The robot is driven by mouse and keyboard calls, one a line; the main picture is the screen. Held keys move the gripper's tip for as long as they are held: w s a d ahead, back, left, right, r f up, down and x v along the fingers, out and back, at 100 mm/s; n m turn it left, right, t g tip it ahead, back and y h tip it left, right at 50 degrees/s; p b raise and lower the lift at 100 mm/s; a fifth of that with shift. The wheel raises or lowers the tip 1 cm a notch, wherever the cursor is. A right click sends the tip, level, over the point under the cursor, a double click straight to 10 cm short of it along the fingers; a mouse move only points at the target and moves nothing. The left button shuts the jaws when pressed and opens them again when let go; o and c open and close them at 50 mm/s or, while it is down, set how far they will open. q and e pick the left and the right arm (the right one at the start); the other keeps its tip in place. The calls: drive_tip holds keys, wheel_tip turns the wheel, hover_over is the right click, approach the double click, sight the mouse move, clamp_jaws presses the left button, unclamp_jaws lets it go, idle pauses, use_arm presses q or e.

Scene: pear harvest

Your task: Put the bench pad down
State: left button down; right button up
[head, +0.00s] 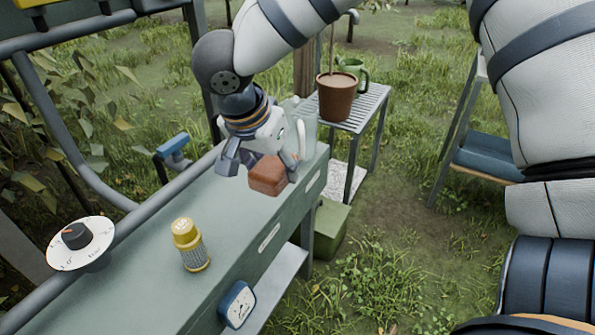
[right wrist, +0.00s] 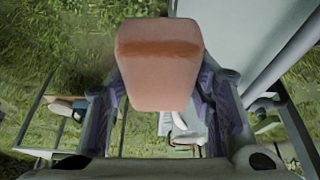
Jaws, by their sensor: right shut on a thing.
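The bench pad, a reddish-brown rounded block (head: 268,176), is held in my right gripper (head: 258,160). In the right wrist view the pad (right wrist: 160,65) sits between the two fingers of my right gripper (right wrist: 160,88), which are shut on it. The green workbench (head: 150,262) runs from the lower left to the middle of the head view. The pad shows over its far end, near the edge; whether it touches the bench top is hard to tell. The left gripper is not in view.
A clear container (head: 301,115) is just behind my gripper. A slatted stand (head: 365,105) holds a brown pot (head: 336,98) and green mug (head: 353,70). The bench's middle is clear.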

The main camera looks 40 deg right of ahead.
drive_tip(key=shift+d+r, duration=0.1)
drive_tip(key=shift+d, duration=0.5)
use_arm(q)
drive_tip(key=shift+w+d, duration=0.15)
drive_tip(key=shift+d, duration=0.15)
use_arm(e)
drive_tip(key=shift+s+a, duration=0.1)
drive_tip(key=shift+a, duration=0.05)
